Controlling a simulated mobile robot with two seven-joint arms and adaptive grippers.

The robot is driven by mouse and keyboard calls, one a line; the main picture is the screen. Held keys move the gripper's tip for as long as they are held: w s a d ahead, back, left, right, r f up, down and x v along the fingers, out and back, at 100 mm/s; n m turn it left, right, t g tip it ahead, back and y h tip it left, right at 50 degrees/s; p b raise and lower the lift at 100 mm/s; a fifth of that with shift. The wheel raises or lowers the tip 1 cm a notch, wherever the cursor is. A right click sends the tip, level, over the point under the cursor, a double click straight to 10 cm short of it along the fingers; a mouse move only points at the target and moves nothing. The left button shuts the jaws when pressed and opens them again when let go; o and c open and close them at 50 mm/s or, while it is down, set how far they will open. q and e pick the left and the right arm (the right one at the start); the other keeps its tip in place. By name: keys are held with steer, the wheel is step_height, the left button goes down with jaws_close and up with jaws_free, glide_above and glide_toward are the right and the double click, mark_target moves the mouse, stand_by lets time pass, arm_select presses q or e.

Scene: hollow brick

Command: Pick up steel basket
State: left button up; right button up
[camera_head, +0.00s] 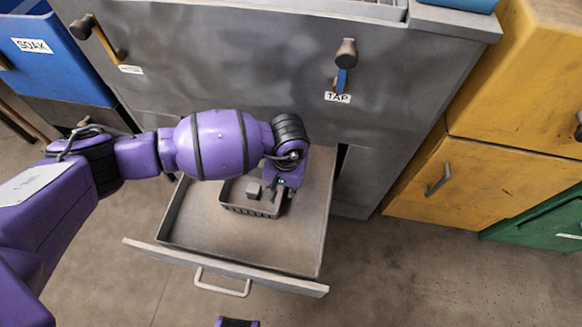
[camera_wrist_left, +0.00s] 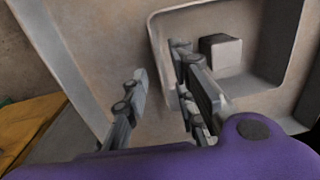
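The steel basket (camera_head: 248,211) is a small grey tray standing in the open drawer. It holds a small grey block (camera_head: 253,187), which also shows in the left wrist view (camera_wrist_left: 221,53). My left gripper (camera_head: 275,192) is low at the basket's right side, its fingers pointing down. In the left wrist view my left gripper (camera_wrist_left: 158,65) has its fingers apart. One finger is over the basket's inside and the other is outside its wall (camera_wrist_left: 157,45). I cannot tell whether either touches the wall.
The pulled-out drawer (camera_head: 300,250) has a handle (camera_head: 222,283) on its front and bare floor around the basket. The grey cabinet (camera_head: 250,65) stands behind it. A yellow cabinet (camera_head: 470,185) is at the right, a blue one (camera_head: 60,60) at the left. Open floor lies in front.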

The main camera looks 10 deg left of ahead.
arm_select(q)
step_height(320, 180, down, 4)
steer(key=shift+s+a+r+b, duration=0.1)
steer(key=shift+a+r+b, duration=0.1)
steer(key=shift+b, duration=0.2)
steer(key=shift+r, duration=0.1)
jaws_close()
steer(key=shift+r, duration=0.1)
